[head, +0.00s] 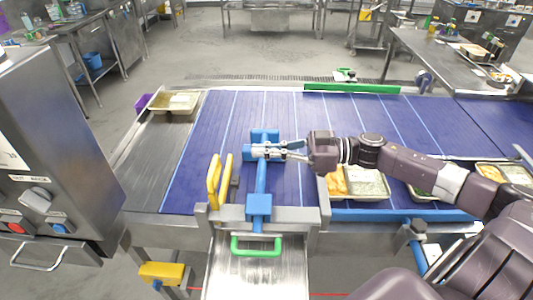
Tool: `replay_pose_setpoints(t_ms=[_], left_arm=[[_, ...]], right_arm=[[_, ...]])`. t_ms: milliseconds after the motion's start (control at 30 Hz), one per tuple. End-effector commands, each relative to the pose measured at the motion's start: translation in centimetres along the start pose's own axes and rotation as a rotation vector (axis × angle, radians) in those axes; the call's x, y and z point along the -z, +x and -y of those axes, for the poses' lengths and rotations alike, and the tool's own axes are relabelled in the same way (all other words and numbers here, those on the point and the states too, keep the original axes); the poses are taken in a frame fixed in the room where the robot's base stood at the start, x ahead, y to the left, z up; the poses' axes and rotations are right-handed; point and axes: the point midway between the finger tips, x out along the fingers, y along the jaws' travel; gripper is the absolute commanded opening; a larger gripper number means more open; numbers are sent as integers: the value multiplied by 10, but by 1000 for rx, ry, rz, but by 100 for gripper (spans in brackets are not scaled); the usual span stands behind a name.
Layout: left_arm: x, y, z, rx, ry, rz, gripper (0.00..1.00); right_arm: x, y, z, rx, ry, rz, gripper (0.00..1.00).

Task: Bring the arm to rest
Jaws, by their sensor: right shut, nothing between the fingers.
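My right gripper (268,150) reaches in from the right over the blue conveyor belt (205,150). Its fingers are shut and empty, pointing left. The fingertips are over or beside the top of a blue fixture (260,180) that stands at the belt's front edge; I cannot tell whether they touch it. My right arm stretches across the belt's right half. My left gripper does not show.
A food tray (370,188) lies on the belt under my right arm, with more trays to its right (500,174). Another tray (174,103) is at the belt's far left. Yellow guides (214,180) stand left of the fixture. A steel machine (55,150) fills the left side.

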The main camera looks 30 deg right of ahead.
Motion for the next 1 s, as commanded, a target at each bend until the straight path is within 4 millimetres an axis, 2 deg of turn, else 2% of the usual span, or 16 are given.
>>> replay_pose_setpoints(t_ms=[100, 400, 467, 700, 1000], left_arm=[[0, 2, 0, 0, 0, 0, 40], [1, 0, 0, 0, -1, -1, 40], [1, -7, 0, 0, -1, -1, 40], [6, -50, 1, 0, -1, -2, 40], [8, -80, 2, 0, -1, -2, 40]], right_arm=[[0, -7, 0, 1, -1, 1, 0], [4, -10, 0, 2, -2, -1, 0], [11, -10, 0, 1, -3, -1, 0], [54, -12, 0, 1, -2, -1, 0], [84, -13, 0, 1, -2, -1, 0]])
